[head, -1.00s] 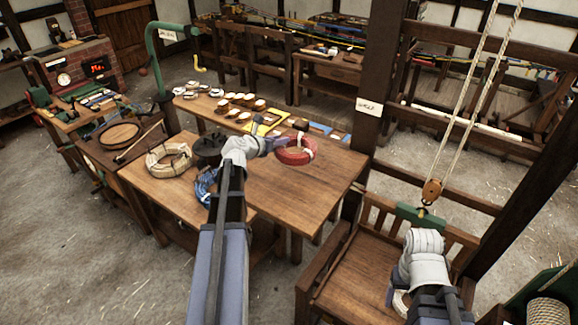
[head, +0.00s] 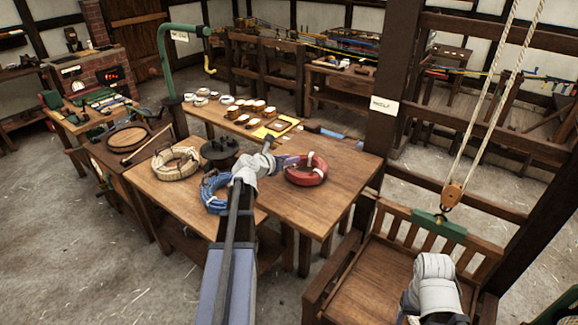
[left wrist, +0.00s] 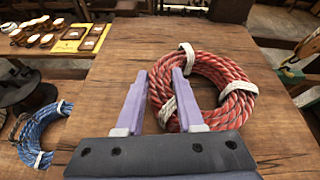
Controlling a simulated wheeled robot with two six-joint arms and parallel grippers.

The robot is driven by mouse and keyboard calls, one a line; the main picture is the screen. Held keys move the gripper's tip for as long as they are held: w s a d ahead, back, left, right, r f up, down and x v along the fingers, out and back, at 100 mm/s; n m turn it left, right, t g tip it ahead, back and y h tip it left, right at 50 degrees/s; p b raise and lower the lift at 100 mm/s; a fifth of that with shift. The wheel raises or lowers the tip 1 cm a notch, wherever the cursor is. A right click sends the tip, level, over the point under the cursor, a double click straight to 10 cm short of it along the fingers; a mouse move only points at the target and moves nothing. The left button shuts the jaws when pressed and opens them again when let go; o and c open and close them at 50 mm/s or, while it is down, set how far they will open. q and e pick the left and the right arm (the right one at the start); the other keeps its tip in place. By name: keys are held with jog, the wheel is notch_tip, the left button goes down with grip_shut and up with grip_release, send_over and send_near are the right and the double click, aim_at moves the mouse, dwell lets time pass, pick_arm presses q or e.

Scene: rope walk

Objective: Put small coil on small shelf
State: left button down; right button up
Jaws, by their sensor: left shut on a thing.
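A red rope coil (head: 306,170) with white ties lies on the wooden table near its right side. It also shows in the left wrist view (left wrist: 228,82). My left gripper (head: 286,162) is at the coil's left side. In the left wrist view its two purple fingers (left wrist: 158,100) straddle the near-left part of the ring and are shut on it. A blue coil (head: 212,194) lies to the left, partly behind my left arm. A larger cream coil (head: 175,161) lies farther left. My right arm is at the lower right; its fingers do not show. I cannot tell which surface is the small shelf.
A dark round stand (head: 219,150) is on the table between the coils. A yellow tray (head: 270,130) and several small pale pieces lie behind. A dark post (head: 396,75) and a hanging pulley (head: 453,194) stand to the right.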

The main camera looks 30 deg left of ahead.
pick_arm(q)
jog(key=shift+f, duration=0.15)
jog(key=c, duration=0.5)
grip_release()
jog(key=shift+s+r+p, duration=0.25)
jog(key=shift+r+p, duration=0.05)
jog(key=shift+p+v, duration=2.15)
jog(key=shift+v, duration=3.6)
jog(key=shift+f, duration=0.15)
